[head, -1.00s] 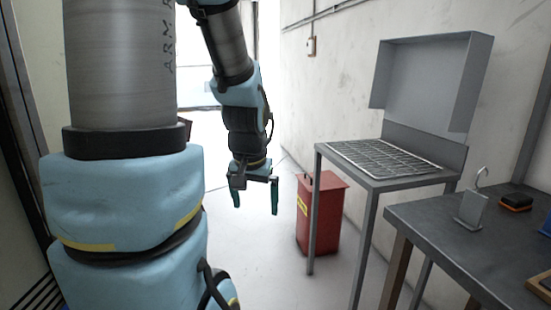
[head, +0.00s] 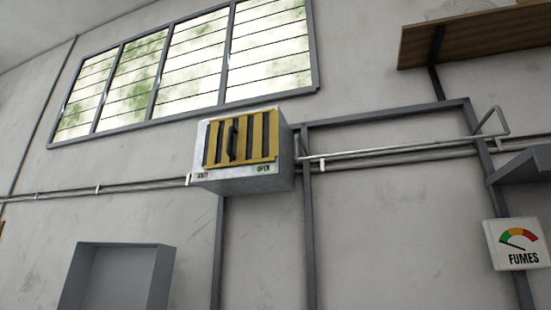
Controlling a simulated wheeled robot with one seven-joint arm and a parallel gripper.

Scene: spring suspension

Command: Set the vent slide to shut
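The vent (head: 243,183) is a grey metal box on the wall below the window. Its front has yellow upright slats with dark gaps between them. A dark upright handle (head: 232,140) stands on the slats, a little left of the middle of the front. A label at the lower left is small and seems to read SHUT; one at the lower right reads OPEN. The dark gaps look uncovered. My gripper is not in view now, so its distance from the vent and its fingers cannot be seen.
A louvred window (head: 190,70) is above the vent. Pipes (head: 110,190) run along the wall on both sides. A FUMES gauge (head: 516,245) hangs at the right, below a grey shelf (head: 520,165). A wooden shelf (head: 475,38) is at the upper right. A grey hood (head: 118,275) is at the lower left.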

